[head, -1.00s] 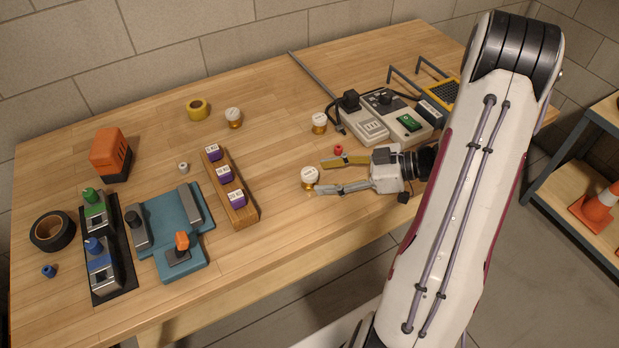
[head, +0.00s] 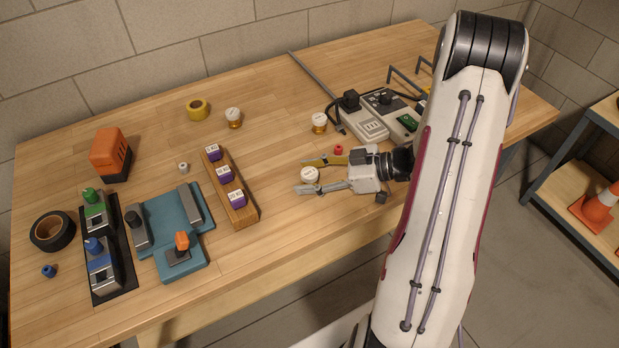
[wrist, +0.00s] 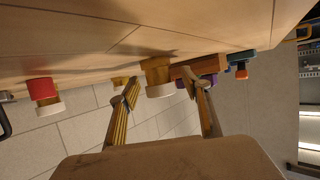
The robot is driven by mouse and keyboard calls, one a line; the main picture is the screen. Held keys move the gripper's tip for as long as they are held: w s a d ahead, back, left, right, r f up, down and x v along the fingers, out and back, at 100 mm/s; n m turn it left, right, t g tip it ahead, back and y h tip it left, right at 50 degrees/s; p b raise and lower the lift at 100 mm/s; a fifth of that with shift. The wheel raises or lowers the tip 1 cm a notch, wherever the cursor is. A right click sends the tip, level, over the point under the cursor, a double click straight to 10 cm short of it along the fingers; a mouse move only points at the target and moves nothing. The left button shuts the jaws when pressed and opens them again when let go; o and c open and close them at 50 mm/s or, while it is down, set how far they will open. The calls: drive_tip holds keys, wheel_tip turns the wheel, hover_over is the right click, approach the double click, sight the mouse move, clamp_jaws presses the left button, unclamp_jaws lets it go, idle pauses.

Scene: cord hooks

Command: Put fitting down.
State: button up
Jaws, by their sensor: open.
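A fitting with a white top and an amber-brown body (head: 310,175) stands upright on the wooden table (head: 268,90). My gripper (head: 301,176) is open around it, low over the table, with one finger on each side. In the wrist view the fitting (wrist: 158,73) shows between the two spread fingers (wrist: 160,85), with a gap on at least the left side. Whether the right finger touches it I cannot tell. Two similar white-topped fittings stand farther back, one behind my gripper (head: 319,123) and one to the left (head: 233,117).
A small red piece (head: 338,149) lies just behind my gripper, near a grey device (head: 368,122). A wooden block with purple labelled pieces (head: 231,190) is to the left. A teal fixture (head: 170,225) is farther left. The table between block and gripper is clear.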

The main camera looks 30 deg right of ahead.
sight(310, 172)
drive_tip(key=shift+c, duration=0.4)
clamp_jaws()
drive_tip(key=shift+r, duration=0.2)
drive_tip(key=shift+r, duration=4.8)
